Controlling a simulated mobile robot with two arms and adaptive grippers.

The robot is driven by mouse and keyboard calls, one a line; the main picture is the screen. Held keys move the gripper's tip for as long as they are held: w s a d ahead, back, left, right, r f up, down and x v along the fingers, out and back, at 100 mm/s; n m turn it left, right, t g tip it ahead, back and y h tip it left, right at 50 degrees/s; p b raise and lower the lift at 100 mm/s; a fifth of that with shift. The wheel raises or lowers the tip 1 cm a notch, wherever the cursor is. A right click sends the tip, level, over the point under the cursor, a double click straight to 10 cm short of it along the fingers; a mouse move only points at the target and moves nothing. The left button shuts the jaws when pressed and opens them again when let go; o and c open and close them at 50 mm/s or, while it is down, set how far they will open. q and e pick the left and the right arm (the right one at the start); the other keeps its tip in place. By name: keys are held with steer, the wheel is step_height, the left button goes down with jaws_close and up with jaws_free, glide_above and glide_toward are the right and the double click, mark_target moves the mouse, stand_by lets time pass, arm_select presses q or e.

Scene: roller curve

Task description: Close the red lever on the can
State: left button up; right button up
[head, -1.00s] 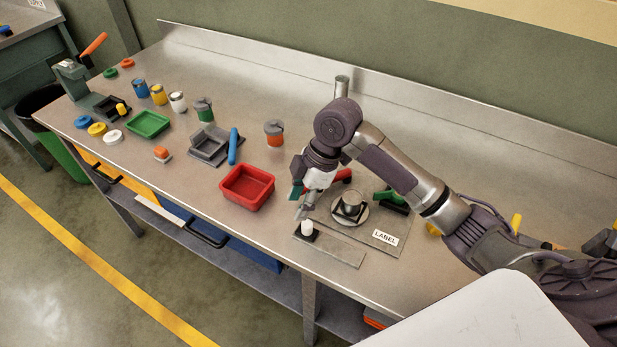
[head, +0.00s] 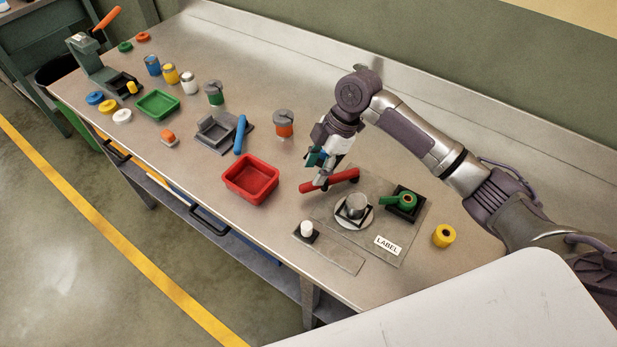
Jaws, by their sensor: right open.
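The red lever (head: 342,177) is a long red bar lying slantwise over the rear left of a grey plate (head: 382,225). A grey metal can (head: 356,205) stands upright on a white disc on that plate, just in front of the lever. My right gripper (head: 319,176) is open at the lever's left part, and its fingers cover some of the bar. I cannot tell whether they touch it. How the lever's far end is joined is unclear. My left gripper is not in view.
A green lever (head: 397,199) on a black base sits right of the can. A white cylinder (head: 307,229) stands in front on a strip. A red tray (head: 251,181) is to the left, a yellow roll (head: 443,236) to the right.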

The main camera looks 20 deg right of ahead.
mark_target(308, 184)
steer(key=x, duration=0.5)
steer(key=shift+f+p, duration=0.1)
steer(key=shift+p, duration=0.3)
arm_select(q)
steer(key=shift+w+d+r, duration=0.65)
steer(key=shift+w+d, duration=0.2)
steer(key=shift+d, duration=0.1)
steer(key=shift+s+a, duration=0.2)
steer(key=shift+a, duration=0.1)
arm_select(e)
jaws_close()
